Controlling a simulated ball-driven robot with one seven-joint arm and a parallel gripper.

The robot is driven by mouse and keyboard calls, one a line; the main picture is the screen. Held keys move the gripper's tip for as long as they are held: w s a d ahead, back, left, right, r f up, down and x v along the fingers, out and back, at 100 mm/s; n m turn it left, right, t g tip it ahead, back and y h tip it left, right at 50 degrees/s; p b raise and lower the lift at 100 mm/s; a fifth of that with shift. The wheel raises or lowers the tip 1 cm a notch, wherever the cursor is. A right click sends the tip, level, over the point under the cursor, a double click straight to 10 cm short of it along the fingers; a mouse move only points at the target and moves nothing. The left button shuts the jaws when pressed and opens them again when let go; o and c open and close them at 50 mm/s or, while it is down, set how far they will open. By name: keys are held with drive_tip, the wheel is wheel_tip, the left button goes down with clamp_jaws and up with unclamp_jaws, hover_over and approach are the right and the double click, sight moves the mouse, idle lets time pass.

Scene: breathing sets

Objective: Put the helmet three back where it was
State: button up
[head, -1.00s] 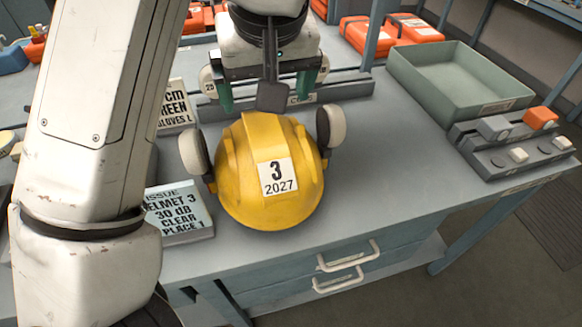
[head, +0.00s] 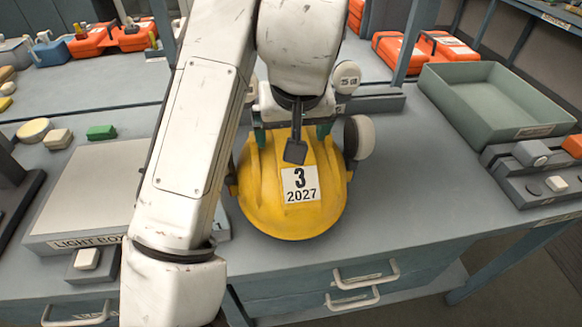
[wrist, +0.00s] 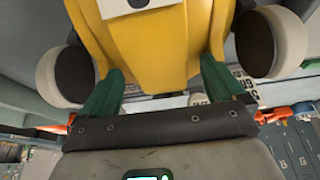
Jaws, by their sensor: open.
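The yellow helmet (head: 290,222) with a "3 2027" label sits on the grey bench, with a pale ear cup (head: 361,137) showing on its right side. In the wrist view, the open fingers of my gripper (wrist: 160,86) stand on either side of the yellow helmet (wrist: 150,45). I cannot tell whether they touch it. Both ear cups show outside the fingers.
A green-grey tray (head: 490,112) stands at the back right, with a switch box (head: 530,165) in front of it. A light box (head: 85,205) lies on the left. My arm hides the issue card. Bench space right of the helmet is clear.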

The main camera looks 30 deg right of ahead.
clamp_jaws()
idle(0.9)
